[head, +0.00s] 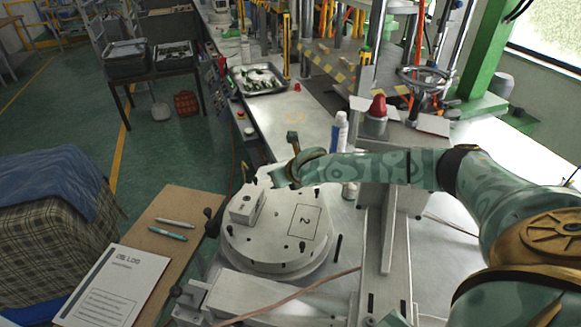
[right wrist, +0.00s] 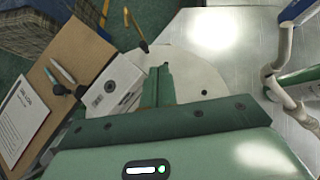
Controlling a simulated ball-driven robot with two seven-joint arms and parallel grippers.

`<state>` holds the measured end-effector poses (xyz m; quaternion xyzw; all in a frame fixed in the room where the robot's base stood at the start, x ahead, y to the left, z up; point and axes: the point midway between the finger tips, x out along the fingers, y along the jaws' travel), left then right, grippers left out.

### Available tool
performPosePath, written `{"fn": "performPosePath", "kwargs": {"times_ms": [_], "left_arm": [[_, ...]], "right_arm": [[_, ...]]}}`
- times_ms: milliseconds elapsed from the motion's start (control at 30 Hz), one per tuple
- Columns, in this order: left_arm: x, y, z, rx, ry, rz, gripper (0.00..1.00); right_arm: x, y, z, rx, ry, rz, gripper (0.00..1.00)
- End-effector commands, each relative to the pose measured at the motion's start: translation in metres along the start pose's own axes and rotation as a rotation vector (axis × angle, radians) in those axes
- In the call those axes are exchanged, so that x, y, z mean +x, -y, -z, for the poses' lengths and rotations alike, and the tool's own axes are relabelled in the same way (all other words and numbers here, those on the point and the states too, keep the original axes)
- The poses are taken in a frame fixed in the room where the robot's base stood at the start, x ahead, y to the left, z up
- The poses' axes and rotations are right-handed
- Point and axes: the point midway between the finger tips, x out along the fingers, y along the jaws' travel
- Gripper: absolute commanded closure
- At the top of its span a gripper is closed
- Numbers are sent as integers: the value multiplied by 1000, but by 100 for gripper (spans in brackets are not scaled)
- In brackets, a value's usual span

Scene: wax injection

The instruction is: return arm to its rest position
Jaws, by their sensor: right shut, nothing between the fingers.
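My right arm (head: 395,167) reaches in from the right in the head view, stretched out over the round white plate (head: 275,252). Its gripper (head: 281,177) is above the far part of the plate. In the right wrist view my right gripper (right wrist: 160,85) is shut, its fingers together with nothing held between them. My left gripper is not in view.
A spray can (head: 339,133) stands just beyond my forearm. A press with a handwheel (head: 424,77) stands behind. A wooden board (head: 190,205) with log sheet (head: 112,285) and pens lies left.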

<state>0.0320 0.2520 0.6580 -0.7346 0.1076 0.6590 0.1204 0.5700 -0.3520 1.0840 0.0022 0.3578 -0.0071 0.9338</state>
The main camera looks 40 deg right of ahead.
Motion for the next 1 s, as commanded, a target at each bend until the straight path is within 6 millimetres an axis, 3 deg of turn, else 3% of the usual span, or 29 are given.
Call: {"fn": "performPosePath", "kwargs": {"times_ms": [33,200,567,1000], "left_arm": [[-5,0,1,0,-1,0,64],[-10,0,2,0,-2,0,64],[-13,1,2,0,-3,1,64],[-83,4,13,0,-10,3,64]], "right_arm": [[-14,0,-1,-2,0,-1,100],[-44,1,-1,0,0,0,100],[-58,0,0,1,-1,0,100],[-108,0,-57,1,8,-1,100]]}}
